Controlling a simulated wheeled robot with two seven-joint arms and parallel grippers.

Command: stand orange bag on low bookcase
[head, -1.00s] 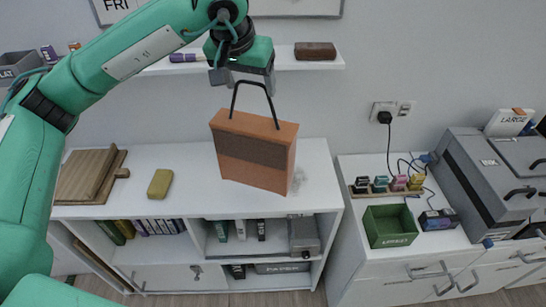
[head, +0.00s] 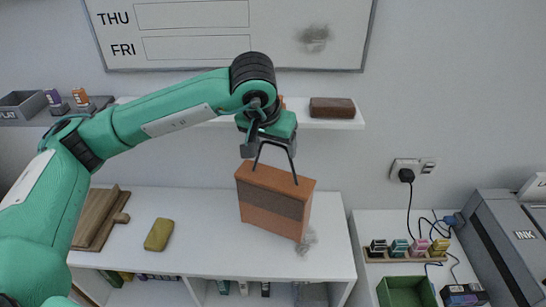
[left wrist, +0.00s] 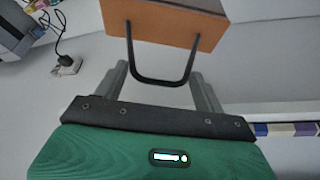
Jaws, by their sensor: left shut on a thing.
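The orange bag (head: 265,218) is a boxy upright bag with a brown band and a dark looped handle, a little tilted in the head view. My left gripper (head: 270,151) is above it, shut on the handle. In the left wrist view the handle loop (left wrist: 160,83) lies between my left gripper's fingers (left wrist: 160,85), and the bag (left wrist: 205,22) is beyond it. The bag shows over the top of the white low bookcase (head: 200,255). I cannot tell whether its base touches the top. My right gripper is not in view.
A yellow sponge-like block (head: 159,234) and wooden boards (head: 98,222) are on the bookcase top, left of the bag. A grey smudge-like thing (head: 308,241) is by the bag's lower right corner. A wall shelf (head: 330,123) holding a brown block (head: 332,107) is behind the arm.

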